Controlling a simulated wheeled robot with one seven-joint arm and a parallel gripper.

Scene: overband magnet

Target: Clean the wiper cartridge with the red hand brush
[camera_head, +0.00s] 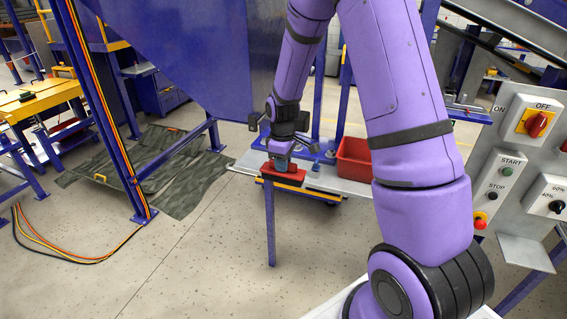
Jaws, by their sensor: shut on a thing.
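My gripper (281,160) reaches down over the near left end of a grey shelf. It is shut on the red hand brush (292,175), which shows as a red block just under the fingers at the shelf's front edge. From here I cannot tell whether the brush touches the shelf. A small grey-blue part shows between the fingers and the red block, too small to name. I cannot pick out the wiper cartridge for certain.
A red bin (353,158) stands on the grey shelf (340,186), right of my gripper. A control panel (523,165) with switches and buttons is at the right. A green-grey tarp (150,165) and loose cables (50,252) lie on the floor at left. The front floor is clear.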

